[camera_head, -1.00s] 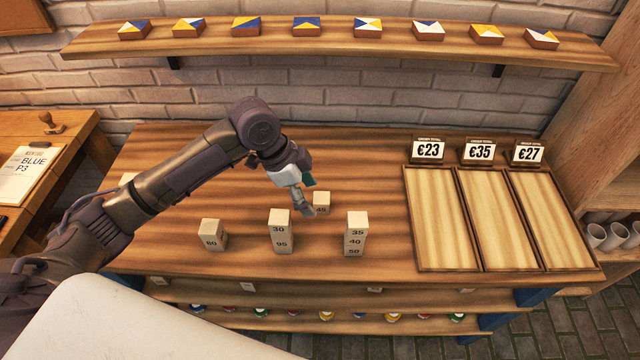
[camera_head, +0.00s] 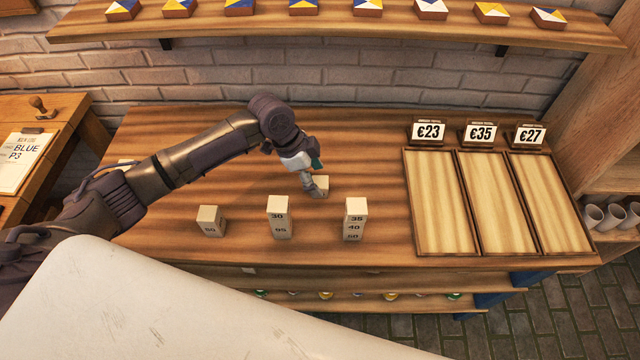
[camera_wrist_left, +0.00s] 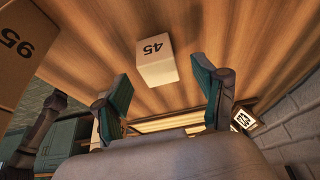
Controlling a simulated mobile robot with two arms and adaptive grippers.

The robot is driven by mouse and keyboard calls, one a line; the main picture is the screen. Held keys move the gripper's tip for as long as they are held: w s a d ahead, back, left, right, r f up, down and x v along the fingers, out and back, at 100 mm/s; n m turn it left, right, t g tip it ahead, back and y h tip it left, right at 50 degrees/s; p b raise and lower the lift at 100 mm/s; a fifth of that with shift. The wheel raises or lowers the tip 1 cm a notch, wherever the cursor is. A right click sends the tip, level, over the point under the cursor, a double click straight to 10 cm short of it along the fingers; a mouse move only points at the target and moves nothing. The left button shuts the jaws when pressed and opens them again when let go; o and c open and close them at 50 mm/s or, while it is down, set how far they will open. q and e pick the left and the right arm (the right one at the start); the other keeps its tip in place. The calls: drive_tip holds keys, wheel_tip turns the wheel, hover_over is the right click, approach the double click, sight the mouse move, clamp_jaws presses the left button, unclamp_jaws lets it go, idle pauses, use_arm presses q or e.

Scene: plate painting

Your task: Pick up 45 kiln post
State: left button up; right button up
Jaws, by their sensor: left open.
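The 45 kiln post (camera_wrist_left: 156,61) is a pale block on the wooden table, with its number showing upside down in the left wrist view. In the head view the post (camera_head: 322,184) is partly hidden by my left gripper (camera_head: 309,181). The left gripper also shows in the left wrist view (camera_wrist_left: 163,100), its two green-padded fingers spread apart with the post beyond and between them, not gripped.
A 60 post (camera_head: 209,222), a stack marked 30 and 95 (camera_head: 279,218) and a stack marked 35, 40 and 50 (camera_head: 354,220) stand nearer the front edge. Three wooden trays (camera_head: 437,250) with price signs lie at the right.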

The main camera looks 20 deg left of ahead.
sight(318, 181)
use_arm(q)
drive_tip(key=x, duration=0.3)
drive_tip(key=shift+f, duration=0.2)
drive_tip(key=c, duration=1.3)
